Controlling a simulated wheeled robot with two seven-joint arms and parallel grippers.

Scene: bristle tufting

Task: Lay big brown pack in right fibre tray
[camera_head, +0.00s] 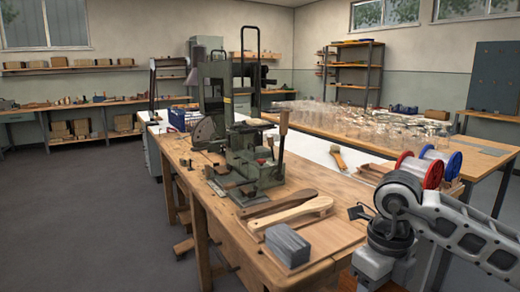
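I cannot make out a big brown pack in this view. A fibre tray cannot be told for sure; a low wooden tray-like thing (374,173) lies beside the spools, partly hidden behind them. My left arm and gripper are not in view.
A green tufting machine (256,160) stands on the wooden bench (225,212). Near it lie wooden brush bodies (290,213) and a grey block (288,246). Red (420,170) and blue (440,160) spools stand at right. Clear glassware (370,122) crowds the table behind.

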